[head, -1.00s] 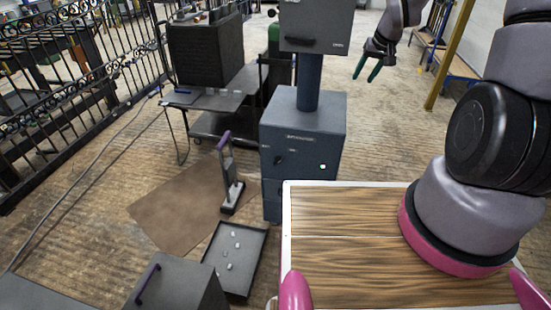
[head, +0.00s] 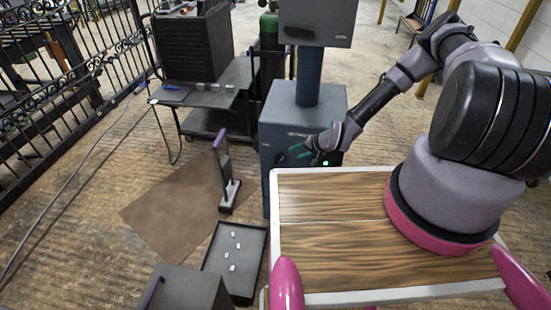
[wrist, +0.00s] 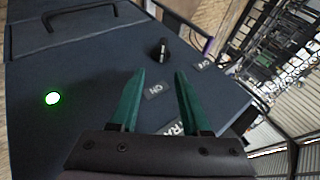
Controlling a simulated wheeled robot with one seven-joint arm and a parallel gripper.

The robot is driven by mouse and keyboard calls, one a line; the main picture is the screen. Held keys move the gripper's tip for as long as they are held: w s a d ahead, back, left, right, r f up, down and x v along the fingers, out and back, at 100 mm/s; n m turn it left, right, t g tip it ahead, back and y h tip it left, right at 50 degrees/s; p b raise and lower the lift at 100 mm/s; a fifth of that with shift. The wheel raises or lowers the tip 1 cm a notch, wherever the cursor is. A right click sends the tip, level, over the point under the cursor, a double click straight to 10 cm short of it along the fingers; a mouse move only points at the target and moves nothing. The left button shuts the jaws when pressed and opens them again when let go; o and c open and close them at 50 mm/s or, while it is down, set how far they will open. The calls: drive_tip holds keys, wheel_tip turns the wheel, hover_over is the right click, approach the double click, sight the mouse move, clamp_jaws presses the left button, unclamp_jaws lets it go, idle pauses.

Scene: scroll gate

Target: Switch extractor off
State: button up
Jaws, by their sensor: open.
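My gripper (head: 298,152) is in front of the cabinet face. In the wrist view my gripper (wrist: 160,74) has its green fingers apart, pointing at the knob, with nothing between them.
My wood-topped base is just in front of the cabinet. A black tray (head: 236,250) with small pale pieces and a stand with a purple handle (head: 226,170) are on the floor to the left. A cart (head: 215,95) stands behind them.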

sight(281, 160)
drive_tip(key=x, duration=1.2)
drive_tip(key=shift+s+a+f, duration=0.1)
drive_tip(key=shift+s+a, duration=0.25)
drive_tip(key=shift+a, duration=0.05)
clamp_jaws()
